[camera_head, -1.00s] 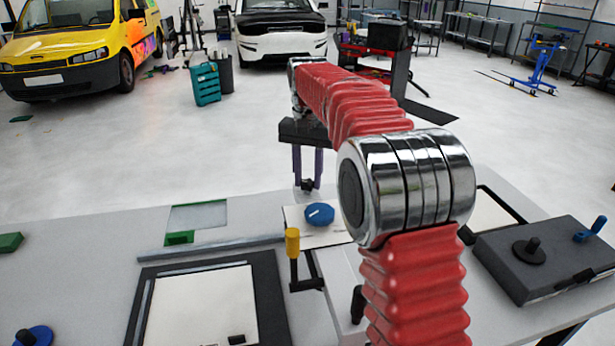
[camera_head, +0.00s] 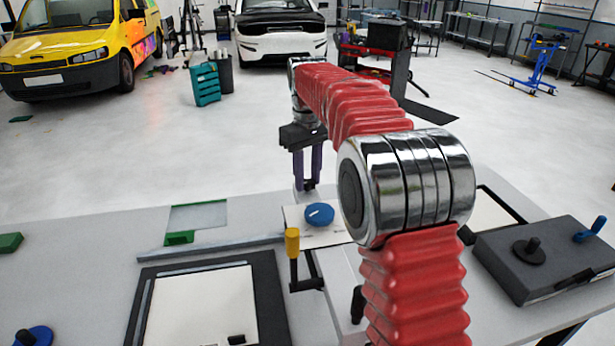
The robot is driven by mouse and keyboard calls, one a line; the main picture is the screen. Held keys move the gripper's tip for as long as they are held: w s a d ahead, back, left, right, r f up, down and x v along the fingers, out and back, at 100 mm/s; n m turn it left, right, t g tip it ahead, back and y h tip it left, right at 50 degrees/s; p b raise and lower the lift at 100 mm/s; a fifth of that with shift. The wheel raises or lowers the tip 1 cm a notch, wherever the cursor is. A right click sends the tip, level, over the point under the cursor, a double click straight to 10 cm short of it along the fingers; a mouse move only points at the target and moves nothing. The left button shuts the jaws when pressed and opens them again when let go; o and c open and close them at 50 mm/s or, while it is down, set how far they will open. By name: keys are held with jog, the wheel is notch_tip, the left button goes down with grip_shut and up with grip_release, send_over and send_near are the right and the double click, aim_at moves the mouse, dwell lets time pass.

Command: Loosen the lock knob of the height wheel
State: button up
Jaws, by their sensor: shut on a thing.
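My gripper (camera_head: 307,183) points down just behind the blue round wheel (camera_head: 319,214), at the far edge of the bench. Its two purple fingers are shut on a small black knob (camera_head: 308,187), which shows only in part between the fingertips. I take this knob for the lock knob and the blue wheel for the height wheel, but no marking is legible. The blue wheel sits on a white plate (camera_head: 296,219) and is apart from the fingers.
A yellow-topped handle (camera_head: 292,243) stands in front of the white plate. A black-framed panel (camera_head: 262,285) lies at front left. A dark grey box (camera_head: 550,262) with a black knob and blue lever is at right. My red-sleeved arm hides part of the bench.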

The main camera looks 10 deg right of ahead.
aim_at(308, 182)
jog(key=shift+w+r+n, duration=0.1)
jog(key=shift+n, duration=0.6)
jog(key=o, duration=1.1)
jog(key=shift+c, duration=0.2)
notch_tip(308, 182, up, 14)
jog(key=shift+f, duration=0.2)
dwell(0.4)
